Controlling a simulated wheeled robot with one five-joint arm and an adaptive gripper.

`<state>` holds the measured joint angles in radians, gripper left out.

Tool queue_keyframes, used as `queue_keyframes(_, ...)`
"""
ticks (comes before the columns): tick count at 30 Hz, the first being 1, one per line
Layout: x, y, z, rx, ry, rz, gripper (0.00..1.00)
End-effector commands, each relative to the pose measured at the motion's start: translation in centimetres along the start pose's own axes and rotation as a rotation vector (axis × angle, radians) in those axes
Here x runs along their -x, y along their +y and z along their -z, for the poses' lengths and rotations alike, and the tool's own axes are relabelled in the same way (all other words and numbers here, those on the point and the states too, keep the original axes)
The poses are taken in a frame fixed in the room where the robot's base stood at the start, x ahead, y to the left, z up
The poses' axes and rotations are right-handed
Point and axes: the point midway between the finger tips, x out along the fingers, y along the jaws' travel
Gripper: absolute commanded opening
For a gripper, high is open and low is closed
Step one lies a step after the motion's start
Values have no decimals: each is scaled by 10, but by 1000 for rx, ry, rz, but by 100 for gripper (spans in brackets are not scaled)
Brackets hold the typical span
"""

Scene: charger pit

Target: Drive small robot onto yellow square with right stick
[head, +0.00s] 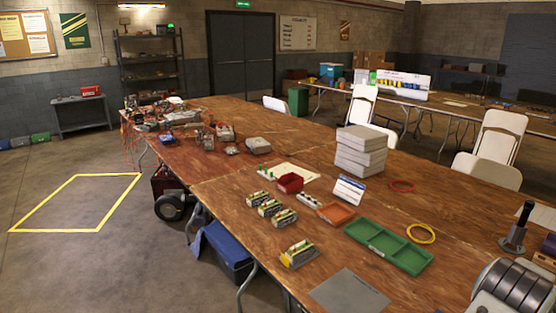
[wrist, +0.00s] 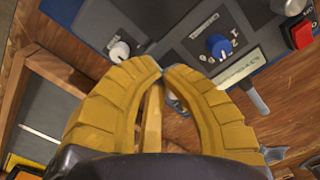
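The yellow square (head: 75,231) is a taped outline on the floor at the left of the head view; its inside is bare. The small robot (head: 170,207) has a dark red body and a black wheel. It stands right of the square, outside it, partly hidden by the table. In the wrist view my gripper (wrist: 163,70) has its yellow fingers curved together, tips meeting or nearly so, over a control box (wrist: 215,45). A grey round part (wrist: 176,104) shows between the fingers; I cannot tell whether it is a stick. A short grey lever (wrist: 258,100) sticks out to the right.
The box has a white knob (wrist: 120,52), a blue dial (wrist: 218,46) and a red button (wrist: 301,35). A long wooden table (head: 225,175) carries trays and parts. A blue bin (head: 228,250) stands beneath it.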

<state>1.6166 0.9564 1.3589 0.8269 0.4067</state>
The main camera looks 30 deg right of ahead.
Motion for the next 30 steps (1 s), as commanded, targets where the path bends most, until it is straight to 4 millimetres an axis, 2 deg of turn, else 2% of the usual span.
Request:
queue_keyframes(6, -1, 7, -12, 0, 0, 0, 0)
queue_keyframes(14, 4, 8, -14, 0, 2, 1, 0)
queue_keyframes(30, 47, 8, -14, 0, 2, 1, 0)
